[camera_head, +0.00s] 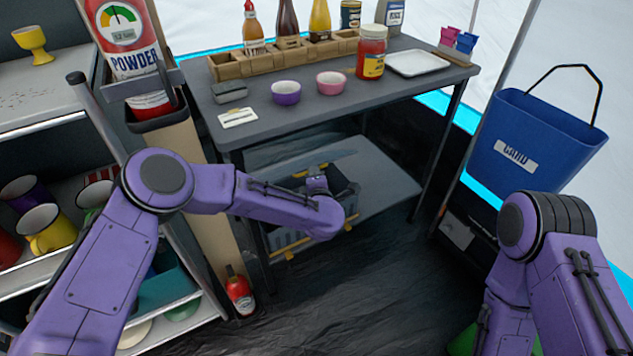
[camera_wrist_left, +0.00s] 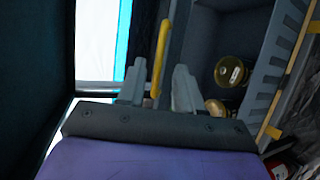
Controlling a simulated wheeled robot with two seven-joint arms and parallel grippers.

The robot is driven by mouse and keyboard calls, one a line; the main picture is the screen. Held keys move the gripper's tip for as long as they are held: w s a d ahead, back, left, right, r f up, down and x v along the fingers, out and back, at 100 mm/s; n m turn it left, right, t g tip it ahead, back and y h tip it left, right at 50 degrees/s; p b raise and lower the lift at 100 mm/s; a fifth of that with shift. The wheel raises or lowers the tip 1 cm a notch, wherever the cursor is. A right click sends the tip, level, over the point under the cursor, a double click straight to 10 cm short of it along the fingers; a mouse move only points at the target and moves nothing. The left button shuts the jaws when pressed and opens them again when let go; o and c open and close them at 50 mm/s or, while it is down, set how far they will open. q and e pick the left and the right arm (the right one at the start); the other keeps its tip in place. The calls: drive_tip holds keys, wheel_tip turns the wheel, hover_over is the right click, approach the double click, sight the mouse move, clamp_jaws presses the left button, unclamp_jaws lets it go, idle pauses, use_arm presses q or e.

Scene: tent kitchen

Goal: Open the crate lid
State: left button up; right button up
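The grey crate (camera_head: 285,240) with yellow clips sits on the lower shelf under the table, partly hidden by my left arm. In the left wrist view the crate (camera_wrist_left: 272,75) lies to the right and its inside shows, with jars (camera_wrist_left: 230,72) in it. The lid (camera_wrist_left: 178,35) is raised and seen nearly edge-on, with a yellow handle strip (camera_wrist_left: 160,55) along it. My left gripper (camera_wrist_left: 158,88) has its fingers apart, one on each side of the strip, with small gaps visible. My right gripper is out of view; only its arm shows at the lower right.
The table top (camera_head: 330,105) above the crate holds bowls, a jar and a wooden bottle rack. A shelf with mugs (camera_head: 45,230) stands at the left. A red bottle (camera_head: 240,292) stands on the floor. A blue bin (camera_head: 535,140) hangs at the right.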

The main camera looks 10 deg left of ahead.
use_arm(q)
drive_tip(key=v, duration=0.7)
drive_tip(key=shift+p, duration=0.4)
